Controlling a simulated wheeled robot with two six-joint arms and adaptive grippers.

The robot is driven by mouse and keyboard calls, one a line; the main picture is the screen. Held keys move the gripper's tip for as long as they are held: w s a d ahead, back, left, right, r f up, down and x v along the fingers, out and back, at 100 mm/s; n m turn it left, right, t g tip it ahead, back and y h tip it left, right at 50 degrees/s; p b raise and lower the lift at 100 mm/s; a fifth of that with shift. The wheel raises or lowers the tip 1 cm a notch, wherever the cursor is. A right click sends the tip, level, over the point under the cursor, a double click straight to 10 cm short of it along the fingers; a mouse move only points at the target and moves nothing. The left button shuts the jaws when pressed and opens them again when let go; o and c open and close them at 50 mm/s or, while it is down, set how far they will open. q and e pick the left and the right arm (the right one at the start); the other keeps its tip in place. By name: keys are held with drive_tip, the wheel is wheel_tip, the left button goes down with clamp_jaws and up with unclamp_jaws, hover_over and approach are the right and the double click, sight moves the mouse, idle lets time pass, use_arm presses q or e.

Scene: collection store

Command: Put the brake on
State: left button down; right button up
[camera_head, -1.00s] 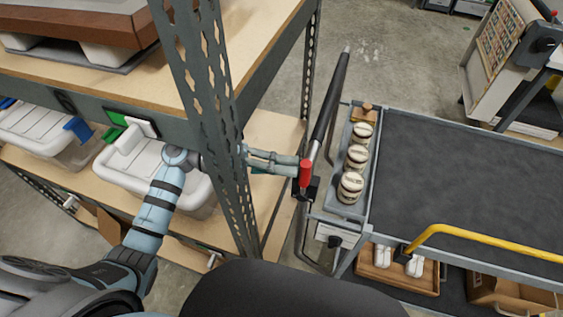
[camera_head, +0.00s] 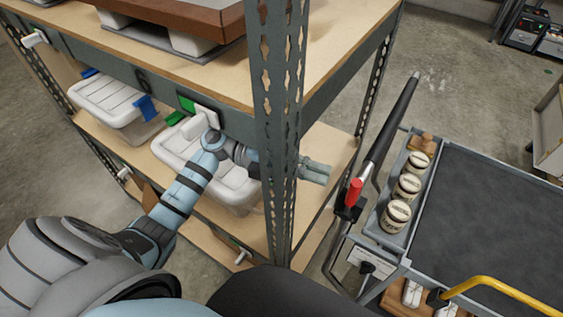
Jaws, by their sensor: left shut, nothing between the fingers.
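The cart (camera_head: 470,215) has a dark mat on top and a black push handle (camera_head: 392,122) at its left end. A red lever (camera_head: 354,192), which looks like the brake, sits in a black bracket at the handle's lower end and points up along it. My left gripper (camera_head: 326,173) is shut and empty. It reaches past the shelf post toward the lever, with a visible gap between its tips and the red grip. The post hides part of my left arm. My right gripper is not in view.
The shelf's grey perforated post (camera_head: 278,130) stands in front of my left forearm. White lidded bins (camera_head: 205,160) sit on the lower shelf. Several lidded jars (camera_head: 407,187) stand in a tray at the cart's left edge. A yellow bar (camera_head: 500,288) curves over the front.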

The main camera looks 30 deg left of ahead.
use_arm(q)
drive_tip(key=s+a+b, duration=0.1)
drive_tip(key=a, duration=0.8)
drive_tip(key=shift+r+b, duration=0.3)
drive_tip(key=shift+b, duration=0.1)
